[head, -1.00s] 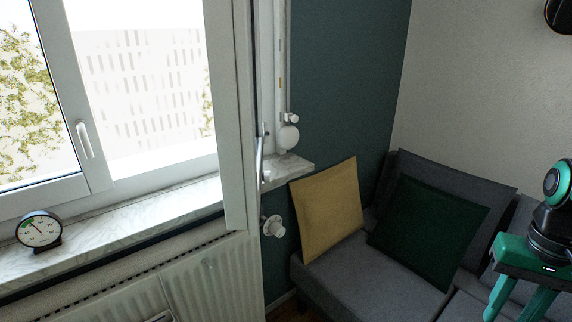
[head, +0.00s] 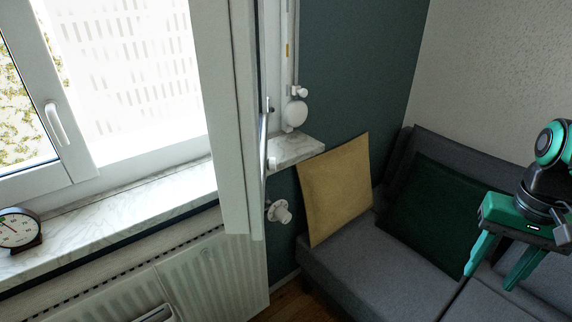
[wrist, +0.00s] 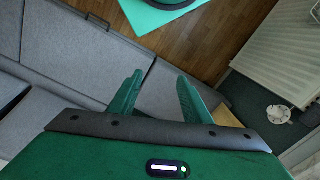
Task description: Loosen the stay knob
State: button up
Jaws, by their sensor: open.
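Several white fittings show by the open window sash (head: 222,130) in the head view. A small white knob (head: 298,91) sits above a round white disc (head: 295,113) on the frame's right side. Another small white piece (head: 271,163) is low beside the sash edge, near the sill end. I cannot tell for sure which is the stay knob. My gripper (head: 489,281) is open and empty at the far right, over the sofa and well apart from the window. Its two green fingers also show in the wrist view (wrist: 160,76), with nothing between them.
A white radiator valve (head: 279,211) sticks out below the sill; it also shows in the wrist view (wrist: 280,114). A radiator (head: 205,270) stands under the marble sill (head: 110,205), which bears a round dial (head: 18,231). A grey sofa (head: 375,265) with a yellow cushion (head: 336,188) fills the right.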

jog(key=w+a+f+m, duration=0.3)
jog(key=w+f, duration=0.1)
jog(key=w, duration=0.3)
jog(key=m+t+y, duration=0.3)
jog(key=m+y, duration=1.5)
jog(key=m, duration=0.1)
send_near(271, 164)
jog(key=w+a, duration=0.2)
jog(key=a, duration=0.4)
jog(key=shift+w+f, duration=0.4)
jog(key=shift+a, duration=0.15)
jog(key=c, duration=1)
